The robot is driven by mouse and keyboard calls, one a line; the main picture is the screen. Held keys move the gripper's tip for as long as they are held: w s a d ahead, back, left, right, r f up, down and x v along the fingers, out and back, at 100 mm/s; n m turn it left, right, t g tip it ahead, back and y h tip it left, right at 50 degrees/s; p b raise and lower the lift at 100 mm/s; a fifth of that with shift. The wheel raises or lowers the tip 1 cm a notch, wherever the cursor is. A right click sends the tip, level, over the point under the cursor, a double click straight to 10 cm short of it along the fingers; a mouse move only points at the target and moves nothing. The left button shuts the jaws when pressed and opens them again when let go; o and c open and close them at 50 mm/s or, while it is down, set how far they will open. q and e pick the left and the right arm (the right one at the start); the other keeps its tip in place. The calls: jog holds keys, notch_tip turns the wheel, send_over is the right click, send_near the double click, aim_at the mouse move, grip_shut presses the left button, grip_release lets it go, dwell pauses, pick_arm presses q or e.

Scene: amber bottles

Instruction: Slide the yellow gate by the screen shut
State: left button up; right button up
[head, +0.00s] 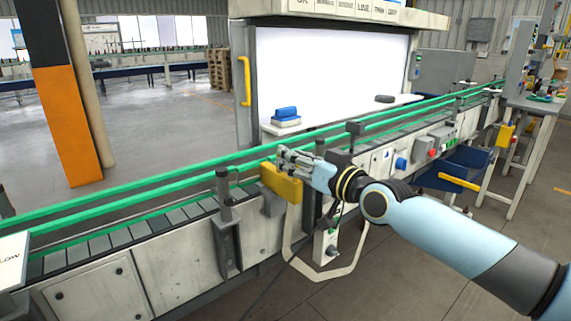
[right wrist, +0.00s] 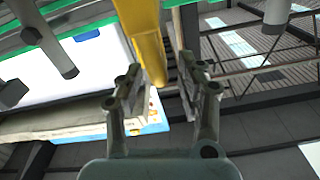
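The yellow gate (head: 281,184) is a yellow block on the near side of the conveyor, in front of the white screen (head: 330,75). In the right wrist view, a yellow bar (right wrist: 143,30) comes down from the top between the fingers, closer to the left one. My right gripper (head: 285,156) is at the gate's upper edge in the head view. In the right wrist view its fingers (right wrist: 160,66) are apart, with a gap to the right of the bar. Whether a finger touches the bar I cannot tell. My left gripper is not in view.
The conveyor (head: 180,215) with green rails (head: 130,184) runs from lower left to upper right. Dark posts (head: 225,190) stand along its near side. A yellow handle (head: 245,82) is on the screen's frame. A blue bin (head: 455,170) is at right. The near floor is mostly clear.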

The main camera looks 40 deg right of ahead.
jog(key=shift+w+a+b, duration=0.15)
jog(key=shift+w+b, duration=0.25)
jog(key=shift+w, duration=1.2)
jog(key=shift+c, duration=0.5)
grip_shut()
